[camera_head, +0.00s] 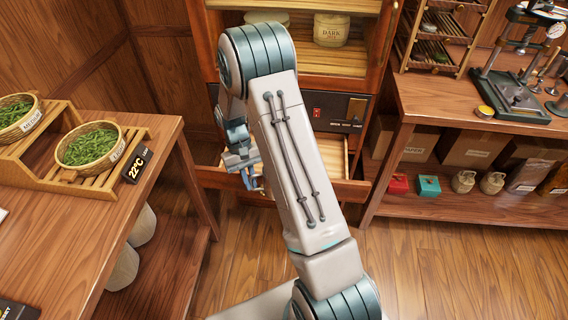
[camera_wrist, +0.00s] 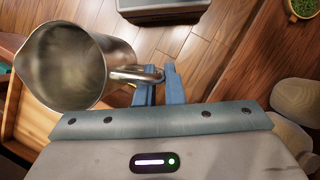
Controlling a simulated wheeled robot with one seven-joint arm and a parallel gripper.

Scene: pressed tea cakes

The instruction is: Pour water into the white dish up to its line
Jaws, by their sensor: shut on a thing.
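A metal pitcher (camera_wrist: 70,62) fills the upper left of the wrist view, its open mouth facing the camera. My gripper (camera_wrist: 157,80) is shut on the pitcher's handle. I cannot tell whether there is water inside it. In the head view my gripper (camera_head: 246,172) is beside the open cabinet drawer, and the pitcher cannot be made out there, probably behind my arm. I cannot make out the white dish or its line in either view.
The open drawer (camera_head: 349,190) juts from the cabinet (camera_head: 290,177). A workbench (camera_head: 450,100) with a press (camera_head: 512,90) stands at right. Floor (camera_head: 440,270) is clear between.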

